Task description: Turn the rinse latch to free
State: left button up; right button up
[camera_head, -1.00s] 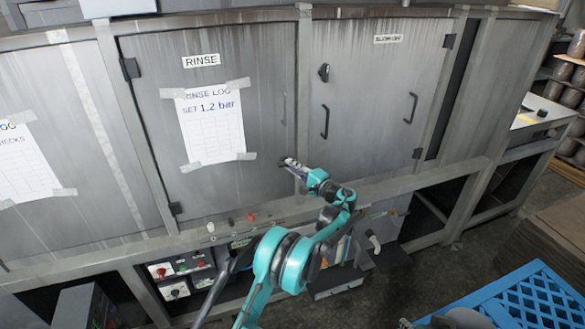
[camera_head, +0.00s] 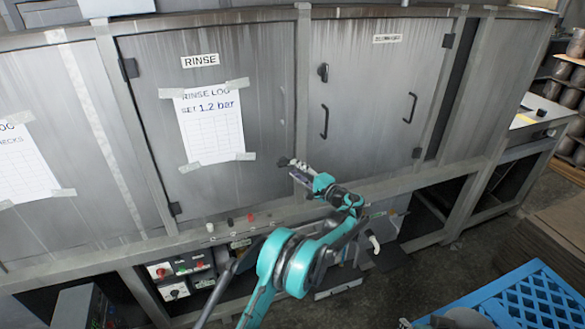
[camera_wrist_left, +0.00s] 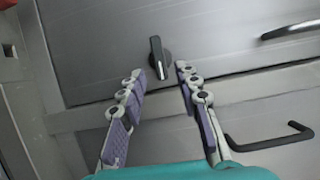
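The rinse latch (camera_wrist_left: 160,60) is a black knob on the grey rinse door (camera_head: 240,190). In the left wrist view its grip runs nearly up and down, with a pale mark near its lower end. My left gripper (camera_wrist_left: 160,72) is open, with its purple-padded fingers on either side of the latch's near end. I cannot tell whether either finger touches it. In the head view the left gripper (camera_head: 291,166) is at the lower right edge of the rinse door and covers much of that spot. My right gripper cannot be made out clearly.
The blow-off door (camera_head: 370,130) to the right has its own black latch (camera_head: 323,72) and handle (camera_head: 324,122). A rail with small buttons (camera_head: 250,217) runs below the rinse door. A blue crate (camera_head: 490,308) stands at the bottom right.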

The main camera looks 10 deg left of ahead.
pick_arm(q)
jog(key=v, duration=0.9)
jog(key=s+a+r+n+g+h, duration=0.1)
jog(key=s+a+r+g+h, duration=0.15)
jog(key=s+a, duration=0.4)
jog(key=s+a+r+n+g+h, duration=0.1)
jog(key=s+a+r+h, duration=0.3)
jog(key=s, duration=0.6)
jog(key=s+d+f+n+h, duration=0.1)
jog(key=s+f+h, duration=0.1)
jog(key=s, duration=0.6)
jog(key=s+d+f+n+h, duration=0.2)
jog(key=s+h, duration=0.1)
jog(key=s, duration=0.6)
jog(key=s+d+f+n+h, duration=0.1)
jog(key=s+d+f+h, duration=0.1)
jog(key=s, duration=0.6)
jog(key=shift+s+f+n+t+h, duration=0.35)
jog(key=shift+f+n+t+h, duration=0.1)
jog(key=shift+h, duration=0.3)
jog(key=shift+c, duration=0.2)
